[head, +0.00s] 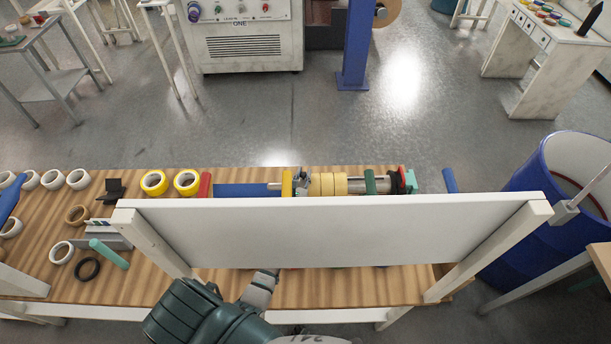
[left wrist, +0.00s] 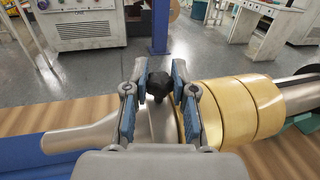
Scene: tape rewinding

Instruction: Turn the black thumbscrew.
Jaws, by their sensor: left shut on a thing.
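The black thumbscrew (left wrist: 157,86) stands upright on a grey metal collar in the left wrist view. My left gripper (left wrist: 157,76) has one finger on each side of it and is shut on it. The collar sits on the rewinding shaft, just left of several tan tape rolls (left wrist: 232,108). In the head view the tape rolls (head: 328,184) show past the white board, and my left arm passes beneath that board, which hides much of it. The thumbscrew is too small to make out there. My right gripper is not in view.
A white board (head: 340,232) on posts stands across the front of the wooden table (head: 120,270). Yellow tape rolls (head: 154,182), white rolls (head: 78,179) and a black ring (head: 87,269) lie at the left. A blue barrel (head: 540,200) stands at the right.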

